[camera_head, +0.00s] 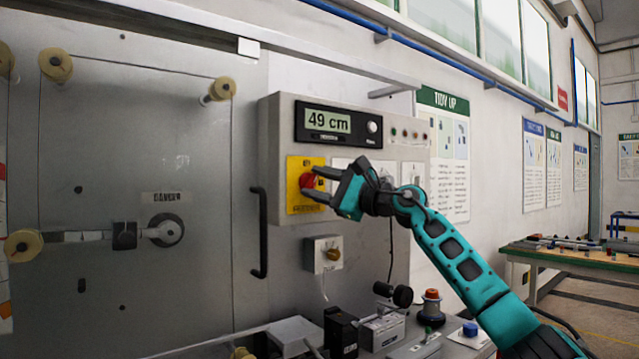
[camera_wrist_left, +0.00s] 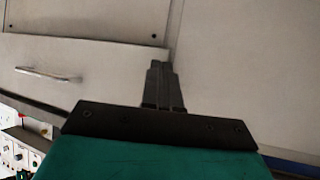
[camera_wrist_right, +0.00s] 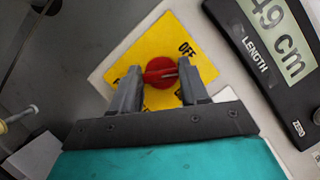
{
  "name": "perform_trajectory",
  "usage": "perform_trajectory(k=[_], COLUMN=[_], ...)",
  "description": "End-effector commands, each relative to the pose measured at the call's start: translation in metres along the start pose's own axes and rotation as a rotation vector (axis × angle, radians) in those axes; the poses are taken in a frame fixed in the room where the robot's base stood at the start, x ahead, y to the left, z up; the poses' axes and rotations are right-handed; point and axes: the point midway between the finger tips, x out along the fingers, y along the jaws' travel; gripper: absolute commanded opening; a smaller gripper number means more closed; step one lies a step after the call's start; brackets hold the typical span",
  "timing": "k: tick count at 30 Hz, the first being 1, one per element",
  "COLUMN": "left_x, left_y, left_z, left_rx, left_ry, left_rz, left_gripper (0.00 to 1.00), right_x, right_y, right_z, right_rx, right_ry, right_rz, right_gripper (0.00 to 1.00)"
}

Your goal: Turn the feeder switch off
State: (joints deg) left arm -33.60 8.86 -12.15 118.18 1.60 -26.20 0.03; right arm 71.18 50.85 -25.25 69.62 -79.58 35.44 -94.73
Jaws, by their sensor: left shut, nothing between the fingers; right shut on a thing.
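The feeder switch (camera_head: 306,181) is a red rotary knob on a yellow plate (camera_head: 294,204), on the front of a grey control box. In the right wrist view the red knob (camera_wrist_right: 158,68) sits between my right fingers, its raised grip running roughly from finger to finger. The word OFF shows on the plate (camera_wrist_right: 204,66) above and right of the knob. My right gripper (camera_head: 314,182) is shut on the knob; the arm reaches in from the right. My left gripper (camera_wrist_left: 160,68) is shut and empty in the left wrist view, and is out of the head view.
A length display (camera_head: 328,121) reading 49 cm is above the plate. A black handle (camera_head: 260,232) is left of the box, and a small box with a yellowish knob (camera_head: 323,254) is below. A cabinet handle (camera_wrist_left: 48,75) shows in the left wrist view.

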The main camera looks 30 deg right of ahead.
Motion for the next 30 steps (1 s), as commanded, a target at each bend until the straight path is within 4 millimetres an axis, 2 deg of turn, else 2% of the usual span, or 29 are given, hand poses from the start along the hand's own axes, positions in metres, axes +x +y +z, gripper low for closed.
perform_trajectory(k=[2, 9, 15, 23, 30], left_x=[-0.004, -0.014, -0.019, -0.021, -0.022], left_y=[-0.002, -0.01, -0.013, -0.014, -0.017], left_z=[-0.003, 0.007, 0.003, 0.0, 0.005], left_rx=[0.001, 0.003, 0.004, 0.0, 0.001], left_ry=[-0.004, -0.034, -0.029, -0.023, -0.035], left_rz=[-0.006, -0.027, -0.04, -0.047, -0.052], left_gripper=[0.0, 0.0, 0.0, 0.0, 0.0], right_x=[0.001, 0.001, 0.001, 0.0, 0.0], right_y=[-0.003, -0.004, -0.004, -0.003, -0.002], right_z=[0.001, 0.001, 0.001, 0.001, 0.0], right_rx=[-0.068, -0.266, -0.395, -0.496, -0.531], right_ry=[0.002, 0.002, 0.002, 0.002, 0.003], right_rz=[0.031, 0.112, 0.165, 0.206, 0.219], right_gripper=[0.14, 0.14, 0.14, 0.14, 0.14])
